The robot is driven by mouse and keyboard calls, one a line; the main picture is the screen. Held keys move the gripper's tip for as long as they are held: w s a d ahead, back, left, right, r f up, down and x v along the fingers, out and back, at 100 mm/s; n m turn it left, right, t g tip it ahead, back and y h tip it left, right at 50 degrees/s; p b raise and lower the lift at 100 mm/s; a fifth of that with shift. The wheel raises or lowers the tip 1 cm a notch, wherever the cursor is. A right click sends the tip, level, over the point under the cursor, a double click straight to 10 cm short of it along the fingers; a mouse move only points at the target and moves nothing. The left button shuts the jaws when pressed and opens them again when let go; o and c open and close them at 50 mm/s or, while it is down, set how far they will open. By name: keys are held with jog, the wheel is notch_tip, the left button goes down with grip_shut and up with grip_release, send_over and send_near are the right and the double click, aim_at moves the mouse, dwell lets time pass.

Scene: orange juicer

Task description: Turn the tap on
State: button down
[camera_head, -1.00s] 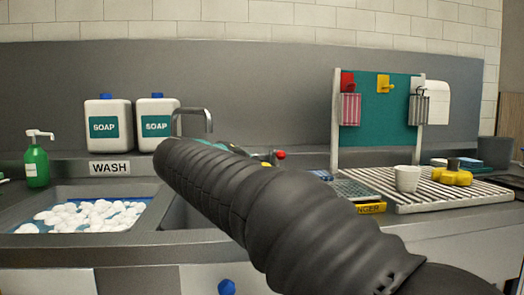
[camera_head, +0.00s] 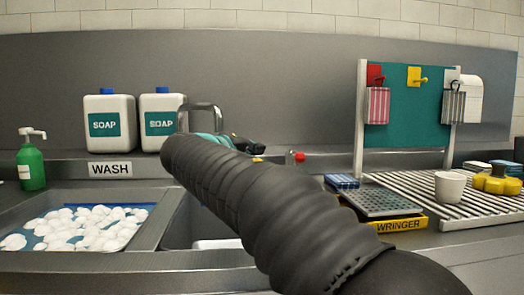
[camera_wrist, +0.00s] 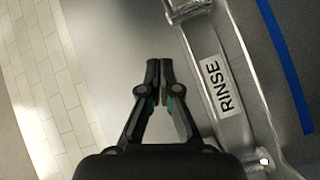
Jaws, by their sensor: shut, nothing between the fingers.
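The grey tap (camera_head: 202,108) stands behind the rinse sink in the head view, its bent spout rising behind my arm. A small red knob (camera_head: 298,156) on a metal fitting is to its right, on the back ledge. My gripper (camera_head: 262,146) shows just beyond my arm, between the spout and the red knob, pointing right. A gap shows between its tips and the knob. In the wrist view my gripper (camera_wrist: 157,62) is shut and empty, beside the RINSE label (camera_wrist: 217,85). Part of a metal fitting (camera_wrist: 188,8) shows at the top edge there. My arm hides the tap's base.
The wash sink (camera_head: 165,222) holds white foam at left. Two soap jugs (camera_head: 109,121) and a green pump bottle (camera_head: 32,166) stand behind it. At right are a wringer tray (camera_head: 380,202), a striped rack (camera_head: 405,180) with a white cup (camera_head: 450,185), and a teal hanging board (camera_head: 412,110).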

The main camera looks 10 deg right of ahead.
jog(key=w+d+f, duration=0.2)
jog(key=w+d, duration=0.2)
jog(key=d, duration=0.4)
jog(key=shift+w+d+p, duration=0.15)
jog(key=shift+d+p, duration=0.15)
jog(key=shift+p, duration=0.15)
jog(key=shift+f, duration=0.1)
